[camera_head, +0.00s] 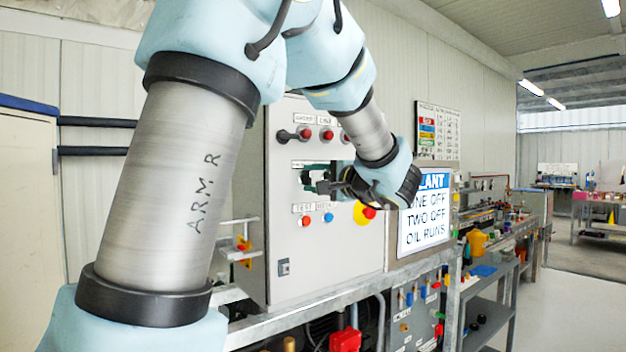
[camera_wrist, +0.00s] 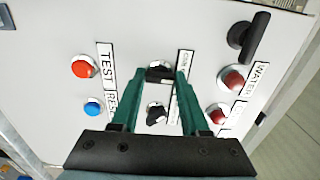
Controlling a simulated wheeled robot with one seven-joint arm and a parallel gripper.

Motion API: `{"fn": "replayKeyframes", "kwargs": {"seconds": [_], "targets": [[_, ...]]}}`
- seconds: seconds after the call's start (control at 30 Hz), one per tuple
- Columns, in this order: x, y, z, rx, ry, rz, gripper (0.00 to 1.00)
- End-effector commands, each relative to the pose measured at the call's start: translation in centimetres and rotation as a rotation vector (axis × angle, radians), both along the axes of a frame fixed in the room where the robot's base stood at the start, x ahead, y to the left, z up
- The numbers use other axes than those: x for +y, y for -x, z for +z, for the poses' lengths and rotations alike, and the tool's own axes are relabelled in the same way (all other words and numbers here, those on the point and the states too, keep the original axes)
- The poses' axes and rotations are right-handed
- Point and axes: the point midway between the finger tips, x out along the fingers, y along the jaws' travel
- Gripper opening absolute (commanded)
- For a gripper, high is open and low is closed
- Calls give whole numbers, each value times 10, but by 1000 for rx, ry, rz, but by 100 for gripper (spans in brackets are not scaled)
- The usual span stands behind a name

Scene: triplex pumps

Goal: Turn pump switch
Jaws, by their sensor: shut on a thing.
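The grey control panel (camera_head: 340,245) stands in front of me, with my arm reaching across it. My gripper (camera_head: 312,180) is at the panel's middle row in the head view. In the wrist view my gripper's green fingers (camera_wrist: 160,76) stand either side of a black rotary switch (camera_wrist: 160,71) and are shut on it. A second black rotary switch (camera_wrist: 157,114) sits beside it, nearer the palm in the picture. The label by the switches is partly hidden by a finger. In the head view my gripper hides the held switch.
A red button (camera_wrist: 84,67) and a blue button (camera_wrist: 93,109) lie left of the fingers. Red lamps (camera_wrist: 232,79) and a black handle (camera_wrist: 252,38) lie right. A yellow-backed red emergency stop (camera_head: 368,212) is below my wrist. A sign (camera_head: 424,218) stands right of the panel.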

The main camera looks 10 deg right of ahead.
Motion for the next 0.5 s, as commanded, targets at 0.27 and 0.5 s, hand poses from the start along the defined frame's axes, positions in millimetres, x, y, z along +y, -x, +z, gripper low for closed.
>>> {"fn": "replayKeyframes", "kwargs": {"seconds": [0.27, 0.5], "targets": [[0, 0, -1, 2, -2, 0, 0], [0, 0, -1, 30, -49, 0, 0]]}}
